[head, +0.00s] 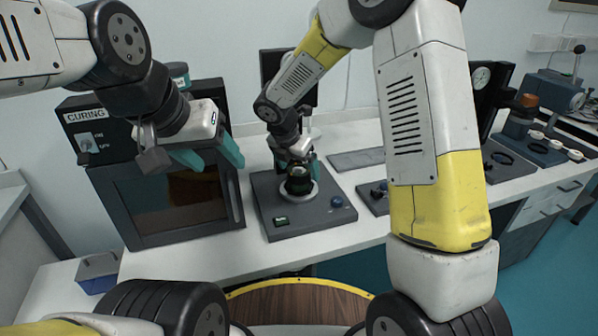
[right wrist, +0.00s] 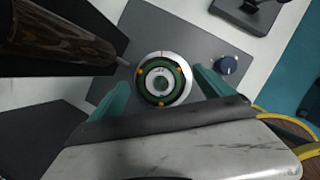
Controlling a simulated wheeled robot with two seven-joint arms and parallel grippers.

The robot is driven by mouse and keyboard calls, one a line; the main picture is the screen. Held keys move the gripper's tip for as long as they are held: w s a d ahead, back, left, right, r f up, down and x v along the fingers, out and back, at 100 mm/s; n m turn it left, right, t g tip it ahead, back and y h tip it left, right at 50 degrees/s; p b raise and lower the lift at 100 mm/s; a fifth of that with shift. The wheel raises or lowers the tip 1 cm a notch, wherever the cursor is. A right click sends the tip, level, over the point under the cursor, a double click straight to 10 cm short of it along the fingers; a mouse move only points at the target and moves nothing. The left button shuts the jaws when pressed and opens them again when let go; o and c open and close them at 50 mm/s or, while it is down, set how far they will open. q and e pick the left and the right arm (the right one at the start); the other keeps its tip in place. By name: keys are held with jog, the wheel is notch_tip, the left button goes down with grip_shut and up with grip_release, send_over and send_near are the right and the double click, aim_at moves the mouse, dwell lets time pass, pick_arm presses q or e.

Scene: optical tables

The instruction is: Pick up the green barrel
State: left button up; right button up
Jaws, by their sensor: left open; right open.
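The green barrel (head: 299,182) is a short, dark green cylinder standing upright in a pale ring on a dark grey base unit (head: 277,231). In the right wrist view the barrel (right wrist: 160,81) shows from above as a green ring with small orange dots and a grey centre. My right gripper (head: 297,160) is open above the barrel, with its teal fingers either side of it; in the wrist view a gap shows on both sides. My left gripper (head: 208,156) is open and empty in front of the curing oven (head: 172,210).
The base unit has a blue knob (head: 337,201) and a small lit display (head: 281,221). A flat grey plate (head: 358,158) lies behind, to the right. A blue-grey bin (head: 97,271) stands at the left. Other bench devices stand further right.

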jog(key=shift+w+d+f, duration=0.15)
jog(key=shift+w+f, duration=0.1)
jog(key=shift+f, duration=0.35)
grip_shut()
jog(key=shift+r, duration=0.15)
